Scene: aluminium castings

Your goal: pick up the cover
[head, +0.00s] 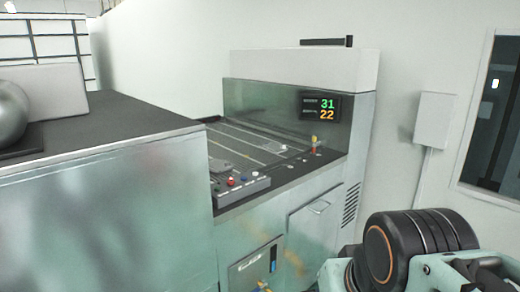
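I cannot make out for certain which thing is the cover. A flat grey round piece (219,166) lies on the slatted bed of the machine, behind its control panel. A smaller pale piece (283,148) lies further right on the same bed. My gripper is not in view. Only part of my arm shows at the lower right, and what it might hold is hidden.
The machine (300,72) has a display reading 31 and 22, and a control panel (241,186) with coloured buttons. A dark-topped cabinet (110,125) fills the left, with a rounded grey object (10,112) on it. A wall box (435,120) hangs at right.

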